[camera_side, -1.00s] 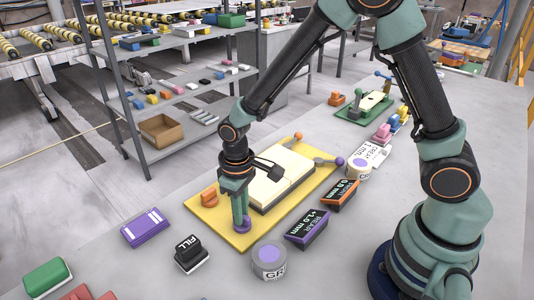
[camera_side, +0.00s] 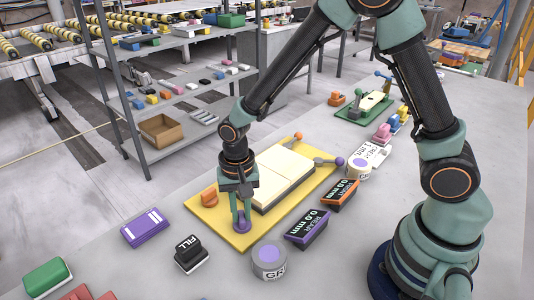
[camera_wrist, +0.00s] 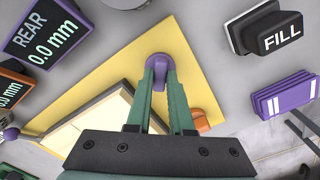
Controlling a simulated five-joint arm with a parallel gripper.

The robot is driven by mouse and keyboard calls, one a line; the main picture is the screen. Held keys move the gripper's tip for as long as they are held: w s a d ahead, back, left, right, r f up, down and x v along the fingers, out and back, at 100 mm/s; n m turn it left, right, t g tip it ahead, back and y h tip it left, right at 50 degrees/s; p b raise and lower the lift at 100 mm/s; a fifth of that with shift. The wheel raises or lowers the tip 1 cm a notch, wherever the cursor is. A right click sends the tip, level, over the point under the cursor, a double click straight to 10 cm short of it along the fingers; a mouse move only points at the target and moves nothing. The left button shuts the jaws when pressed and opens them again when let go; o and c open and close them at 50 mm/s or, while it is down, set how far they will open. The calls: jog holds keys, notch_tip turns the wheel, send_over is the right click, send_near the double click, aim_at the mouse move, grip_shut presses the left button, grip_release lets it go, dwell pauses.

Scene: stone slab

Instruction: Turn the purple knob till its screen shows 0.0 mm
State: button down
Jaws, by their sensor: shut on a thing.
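The purple knob (camera_side: 242,226) sits at the near corner of the yellow plate (camera_side: 222,232). My gripper (camera_side: 241,218) points straight down and is shut on the knob. In the wrist view the knob (camera_wrist: 159,66) shows between my two green fingertips (camera_wrist: 159,72). The purple-framed REAR screen (camera_side: 308,226) stands to the right of the knob and reads 0.0 mm. The REAR screen (camera_wrist: 43,34) reads the same in the wrist view.
An orange-framed screen (camera_side: 341,194) reads 0.0 mm. Cream blocks (camera_side: 282,175) lie on the plate. An orange knob (camera_side: 209,197), a FILL block (camera_side: 190,253), a purple block (camera_side: 147,227) and a grey round tin (camera_side: 269,261) are near my gripper.

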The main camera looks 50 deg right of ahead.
aim_at(242, 216)
jog(key=m, duration=0.4)
jog(key=shift+r, duration=0.1)
dwell(0.4)
jog(key=c, duration=0.8)
grip_release()
notch_tip(242, 216, up, 12)
jog(key=shift+r, duration=0.1)
